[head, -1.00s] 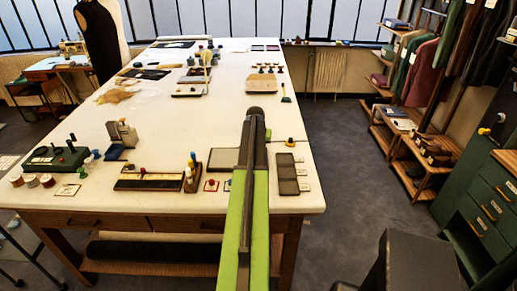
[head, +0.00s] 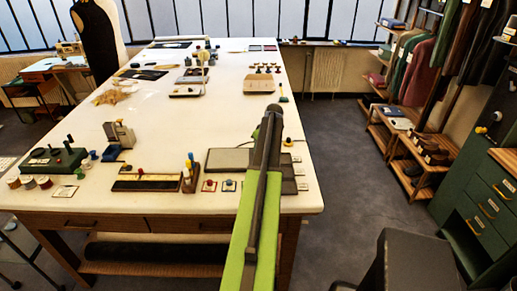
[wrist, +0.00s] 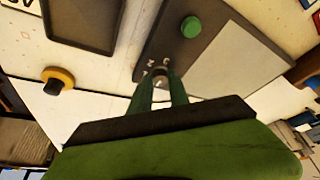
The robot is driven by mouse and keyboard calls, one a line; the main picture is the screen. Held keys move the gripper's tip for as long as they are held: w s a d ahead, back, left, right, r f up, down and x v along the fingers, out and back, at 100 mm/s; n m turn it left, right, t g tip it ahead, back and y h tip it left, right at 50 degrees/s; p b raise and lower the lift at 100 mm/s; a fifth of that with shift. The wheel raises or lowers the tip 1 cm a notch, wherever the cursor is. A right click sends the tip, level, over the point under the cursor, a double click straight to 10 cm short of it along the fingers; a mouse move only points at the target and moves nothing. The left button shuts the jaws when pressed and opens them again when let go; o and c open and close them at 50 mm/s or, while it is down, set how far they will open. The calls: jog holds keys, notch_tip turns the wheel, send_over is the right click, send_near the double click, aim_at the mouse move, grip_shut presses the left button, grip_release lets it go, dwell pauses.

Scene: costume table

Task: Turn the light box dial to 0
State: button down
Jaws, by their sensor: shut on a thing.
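The light box (wrist: 168,42) has a dark frame and a pale panel (wrist: 232,66). Its small dial (wrist: 160,74) sits at the frame's near corner, with tiny pale marks beside it that I cannot read. My gripper (wrist: 161,82) is shut on the dial, one finger on each side. The fingers hide part of the dial, so its setting cannot be told. A round green knob (wrist: 190,27) stands on the same frame, beyond the dial. In the head view the light box (head: 226,159) lies near the table's front edge, and my arm hides its right part and the dial.
A dark tray (wrist: 84,22) lies left of the light box in the wrist view. A yellow-based dark button (wrist: 58,82) stands nearby.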

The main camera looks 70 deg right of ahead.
jog(key=shift+s+d+n, duration=0.1)
jog(key=shift+s+n, duration=0.15)
jog(key=shift+n, duration=0.35)
jog(key=c, duration=1.3)
grip_release()
jog(key=shift+o, duration=0.2)
jog(key=shift+w, duration=0.1)
jog(key=p+v, duration=1.6)
jog(key=v, duration=0.1)
jog(key=shift+s+d+r, duration=0.15)
jog(key=shift+s+d, duration=0.15)
jog(key=shift+s, duration=0.05)
